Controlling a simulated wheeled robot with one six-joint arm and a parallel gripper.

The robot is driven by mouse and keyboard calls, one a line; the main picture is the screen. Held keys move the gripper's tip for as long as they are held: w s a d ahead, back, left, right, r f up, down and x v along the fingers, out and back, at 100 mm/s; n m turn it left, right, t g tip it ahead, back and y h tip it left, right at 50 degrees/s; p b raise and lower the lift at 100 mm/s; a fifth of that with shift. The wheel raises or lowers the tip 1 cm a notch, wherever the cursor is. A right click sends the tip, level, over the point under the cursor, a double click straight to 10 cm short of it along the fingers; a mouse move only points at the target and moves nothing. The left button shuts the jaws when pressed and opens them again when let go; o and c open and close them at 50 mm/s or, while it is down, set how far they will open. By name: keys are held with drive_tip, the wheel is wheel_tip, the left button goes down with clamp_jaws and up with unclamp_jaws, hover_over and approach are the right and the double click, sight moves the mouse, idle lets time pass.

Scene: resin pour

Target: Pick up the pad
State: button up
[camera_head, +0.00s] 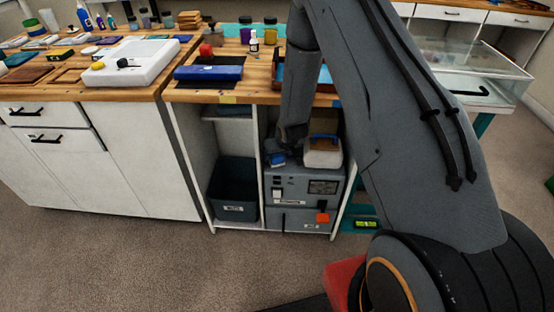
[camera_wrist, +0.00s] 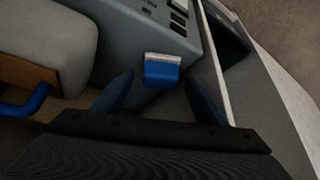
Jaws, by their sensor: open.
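The pad, a small blue block with a pale whitish layer along one side, is in the middle of the wrist view (camera_wrist: 162,72). In the head view it shows as a small blue patch (camera_head: 276,158) at the left front of the top of the grey machine (camera_head: 290,188). My gripper (camera_wrist: 158,77) is open, with one dark finger to each side of the pad in the wrist picture. I cannot tell whether the fingers touch it or how far off it is. In the head view, my arm hides most of the gripper.
A pale rounded box with a blue handle (camera_head: 322,153) stands right of the pad on the machine. Shelf walls and the benchtop (camera_head: 240,93) enclose this bay closely. A dark bin (camera_head: 234,187) stands in the left bay. Open carpet (camera_head: 150,255) lies in front.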

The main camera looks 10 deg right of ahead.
drive_tip(key=shift+w+f, duration=0.25)
drive_tip(key=shift+f, duration=0.2)
drive_tip(key=c, duration=1.2)
drive_tip(key=shift+r, duration=0.8)
wheel_tip(320, 180, up, 2)
drive_tip(key=shift+r, duration=0.1)
drive_tip(key=s, duration=0.6)
drive_tip(key=s+d+b, duration=0.1)
drive_tip(key=s, duration=1.1)
drive_tip(key=shift+d, duration=0.2)
